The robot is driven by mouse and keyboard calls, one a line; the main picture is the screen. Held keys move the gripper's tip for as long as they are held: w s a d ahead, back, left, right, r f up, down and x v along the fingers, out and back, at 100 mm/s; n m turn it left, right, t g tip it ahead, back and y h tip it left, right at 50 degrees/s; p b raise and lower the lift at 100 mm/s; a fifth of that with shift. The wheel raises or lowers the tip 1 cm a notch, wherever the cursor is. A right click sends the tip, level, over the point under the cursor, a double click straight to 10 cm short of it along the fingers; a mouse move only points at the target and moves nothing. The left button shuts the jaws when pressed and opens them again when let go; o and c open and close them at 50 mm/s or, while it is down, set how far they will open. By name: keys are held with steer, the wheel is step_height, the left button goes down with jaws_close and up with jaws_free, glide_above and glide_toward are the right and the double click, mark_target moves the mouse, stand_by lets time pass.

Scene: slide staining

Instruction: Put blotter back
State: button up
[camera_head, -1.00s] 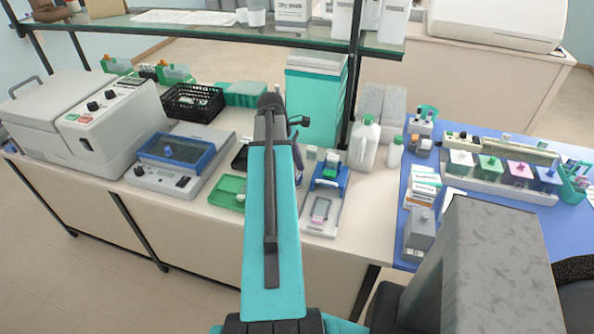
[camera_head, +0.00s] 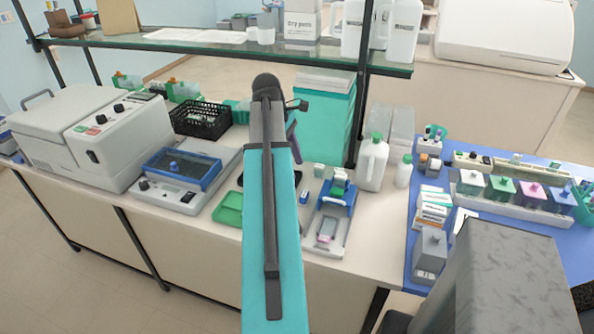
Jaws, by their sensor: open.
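My gripper (camera_head: 292,138) is mostly hidden behind my raised arm. Only a dark purplish part of it shows at the arm's right edge, over the bench near the teal box; I see nothing held there. I cannot clearly pick out the blotter. A small green-and-white block (camera_head: 339,181), which may be it, sits at the back of a blue holder (camera_head: 345,199) on a pale tray (camera_head: 331,247) to the right of my arm. The gripper appears apart from these.
A glass shelf (camera_head: 180,42) crosses above the bench, with a black post (camera_head: 361,110). White jugs (camera_head: 373,162) stand right of the tray. A green tray (camera_head: 228,209) lies left of my arm. Staining jars (camera_head: 502,188) stand on the blue mat at right.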

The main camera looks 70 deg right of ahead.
steer(key=shift+w+r, duration=0.2)
steer(key=shift+r, duration=0.4)
steer(key=shift+r, duration=0.1)
stand_by(0.4)
